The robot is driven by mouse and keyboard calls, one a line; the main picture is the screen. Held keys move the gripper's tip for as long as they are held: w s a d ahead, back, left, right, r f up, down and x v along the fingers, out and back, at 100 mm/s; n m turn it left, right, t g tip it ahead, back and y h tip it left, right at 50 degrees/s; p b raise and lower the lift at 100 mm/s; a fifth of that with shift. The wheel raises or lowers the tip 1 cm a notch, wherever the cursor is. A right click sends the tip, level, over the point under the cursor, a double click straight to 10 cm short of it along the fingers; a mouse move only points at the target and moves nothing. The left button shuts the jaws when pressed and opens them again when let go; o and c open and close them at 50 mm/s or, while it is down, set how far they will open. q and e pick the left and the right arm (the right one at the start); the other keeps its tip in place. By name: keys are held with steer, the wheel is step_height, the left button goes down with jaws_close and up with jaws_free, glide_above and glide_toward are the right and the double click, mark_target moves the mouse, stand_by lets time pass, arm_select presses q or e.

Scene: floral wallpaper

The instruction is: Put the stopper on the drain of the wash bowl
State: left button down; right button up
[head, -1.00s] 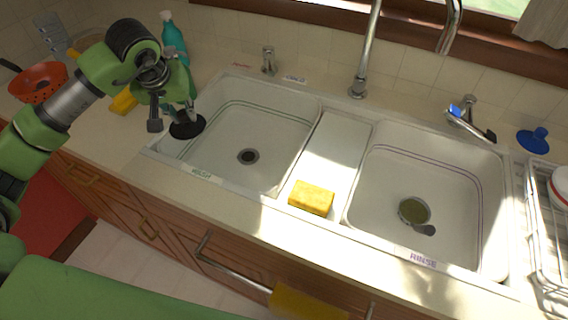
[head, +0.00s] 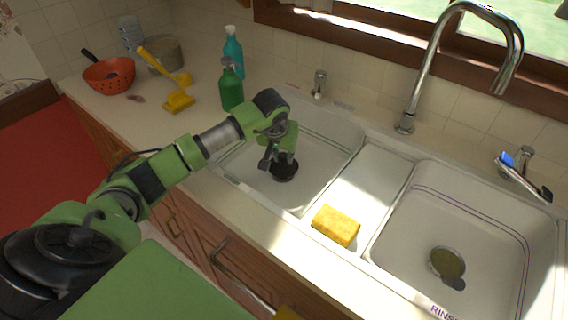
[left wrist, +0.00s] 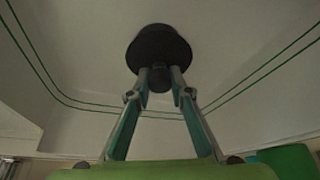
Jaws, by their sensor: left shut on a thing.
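The black round stopper (head: 284,173) is over the wash bowl, the left basin (head: 325,150), inside its rim. My left gripper (head: 279,159) is shut on the stopper's knob. In the left wrist view the fingertips (left wrist: 160,78) pinch the knob below the wide black disc of the stopper (left wrist: 160,44). The wash bowl's drain is hidden in both current views, so I cannot tell whether the stopper is over it or touching the bowl. My right gripper is not in view.
A yellow sponge (head: 336,225) lies on the divider between the basins. The rinse basin (head: 475,225) is at right. A tall faucet (head: 405,123) stands behind. Green (head: 232,90) and teal (head: 233,50) bottles and an orange colander (head: 108,76) stand on the left counter.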

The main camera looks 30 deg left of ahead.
mark_target(283, 163)
arm_select(q)
step_height(283, 163, down, 3)
steer(key=shift+f, duration=0.1)
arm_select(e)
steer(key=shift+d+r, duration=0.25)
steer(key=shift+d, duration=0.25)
arm_select(q)
steer(key=shift+f, duration=0.2)
steer(key=c, duration=1.8)
jaws_free()
steer(key=shift+c, duration=0.2)
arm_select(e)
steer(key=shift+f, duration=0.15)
arm_select(q)
steer(key=shift+r, duration=0.5)
steer(key=v, duration=1.1)
steer(key=shift+s+r+b, duration=0.2)
steer(key=shift+r+b, duration=0.05)
steer(key=shift+b, duration=0.05)
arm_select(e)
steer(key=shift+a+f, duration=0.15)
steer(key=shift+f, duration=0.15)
